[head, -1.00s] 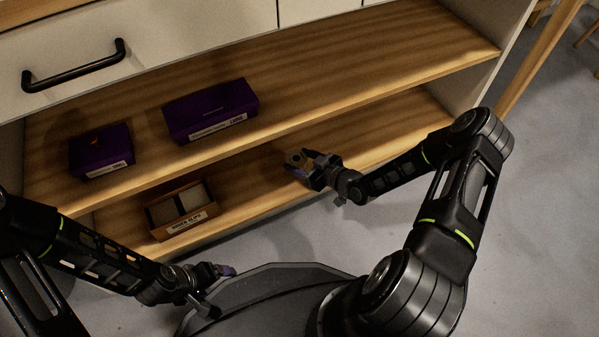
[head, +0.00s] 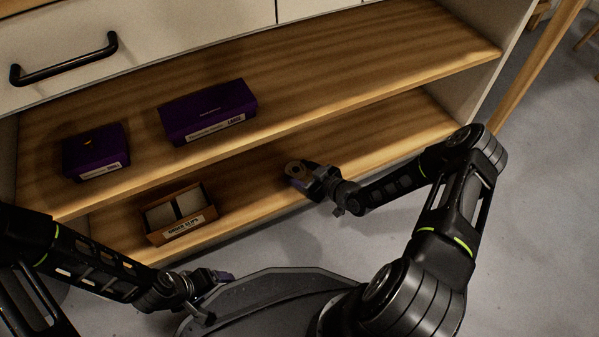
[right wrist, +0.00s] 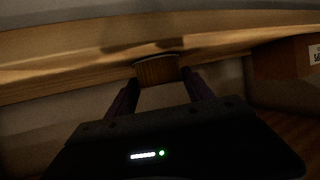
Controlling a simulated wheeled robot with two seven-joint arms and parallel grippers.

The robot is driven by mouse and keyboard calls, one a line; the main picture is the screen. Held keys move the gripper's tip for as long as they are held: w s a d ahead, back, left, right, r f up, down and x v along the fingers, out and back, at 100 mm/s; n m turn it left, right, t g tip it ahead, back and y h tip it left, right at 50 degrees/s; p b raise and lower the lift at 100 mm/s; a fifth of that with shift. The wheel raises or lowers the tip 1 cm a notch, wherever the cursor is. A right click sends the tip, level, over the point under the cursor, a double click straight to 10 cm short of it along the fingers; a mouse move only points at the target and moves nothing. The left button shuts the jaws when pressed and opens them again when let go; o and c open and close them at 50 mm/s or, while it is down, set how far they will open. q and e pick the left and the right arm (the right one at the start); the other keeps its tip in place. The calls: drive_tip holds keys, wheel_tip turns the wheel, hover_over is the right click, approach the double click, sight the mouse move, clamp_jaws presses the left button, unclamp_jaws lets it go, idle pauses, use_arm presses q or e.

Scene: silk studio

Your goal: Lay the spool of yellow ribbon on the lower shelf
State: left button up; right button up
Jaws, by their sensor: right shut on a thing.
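My right gripper (head: 308,176) is shut on the spool of ribbon (head: 295,169), a small round piece with a tan top, at the front part of the lower shelf (head: 375,135). In the right wrist view the spool (right wrist: 157,70) shows as a brownish-yellow band between the two fingertips. I cannot tell whether its underside touches the shelf. My left gripper (head: 218,281) is low at the front, away from the shelves, beside my base; its jaws are too small and dark to read.
An order-slips box (head: 180,228) stands on the lower shelf left of the spool. Two purple boxes, a small one (head: 96,152) and a longer one (head: 208,110), stand on the upper shelf (head: 350,65), which overhangs the lower one. The lower shelf's right part is bare.

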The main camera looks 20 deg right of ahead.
drive_tip(key=shift+f, duration=0.15)
drive_tip(key=o, duration=1.4)
drive_tip(key=shift+s+d+r, duration=0.1)
drive_tip(key=shift+s+r, duration=0.1)
drive_tip(key=shift+r, duration=0.15)
drive_tip(key=p+v, duration=0.4)
drive_tip(key=v, duration=0.7)
drive_tip(key=shift+s, duration=0.3)
